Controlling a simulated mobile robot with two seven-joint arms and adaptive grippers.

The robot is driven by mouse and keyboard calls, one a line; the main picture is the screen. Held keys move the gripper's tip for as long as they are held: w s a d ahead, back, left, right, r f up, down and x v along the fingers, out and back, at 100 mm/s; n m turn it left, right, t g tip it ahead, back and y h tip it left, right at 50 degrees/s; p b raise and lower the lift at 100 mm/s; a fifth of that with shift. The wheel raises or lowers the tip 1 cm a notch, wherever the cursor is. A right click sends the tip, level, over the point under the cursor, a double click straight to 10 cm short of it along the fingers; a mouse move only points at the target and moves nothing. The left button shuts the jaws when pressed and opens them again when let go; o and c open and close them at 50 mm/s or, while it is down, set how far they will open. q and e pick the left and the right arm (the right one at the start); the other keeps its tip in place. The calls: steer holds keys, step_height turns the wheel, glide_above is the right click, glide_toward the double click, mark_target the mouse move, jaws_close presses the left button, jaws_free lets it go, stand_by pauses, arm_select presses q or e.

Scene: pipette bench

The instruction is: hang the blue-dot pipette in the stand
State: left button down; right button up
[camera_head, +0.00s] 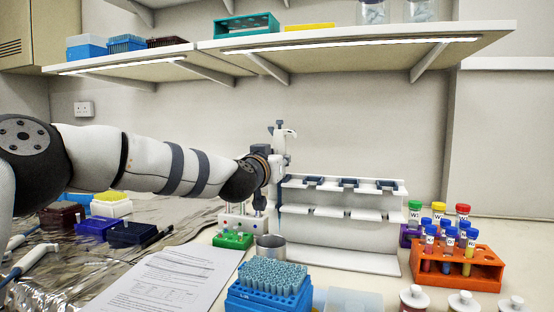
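A white pipette (281,139) with a dark plunger top stands upright at the left end of the white stand (345,230). Its finger hook is well above the stand's rail, and its lower part is hidden or hard to make out. No blue dot can be made out on it. My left gripper (276,168) is at the pipette's body and appears shut on it; its fingertips are too small to see clearly. The stand has several dark blue holders (348,183) along its rail, and those in clear view are empty. My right gripper is not in view.
Pipettes (36,256) lie on foil at the left. A blue tip rack (268,288), metal cup (270,247) and green rack (233,240) stand before the stand. An orange tube rack (470,268) is at right. A shelf (350,52) hangs above.

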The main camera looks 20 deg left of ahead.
arm_select(q)
steer(key=shift+f, duration=0.4)
steer(key=c, duration=1.2)
jaws_free()
steer(key=shift+f, duration=0.1)
steer(key=shift+s, duration=0.1)
steer(key=s, duration=1.2)
steer(key=shift+a, duration=0.2)
steer(key=shift+w, duration=0.1)
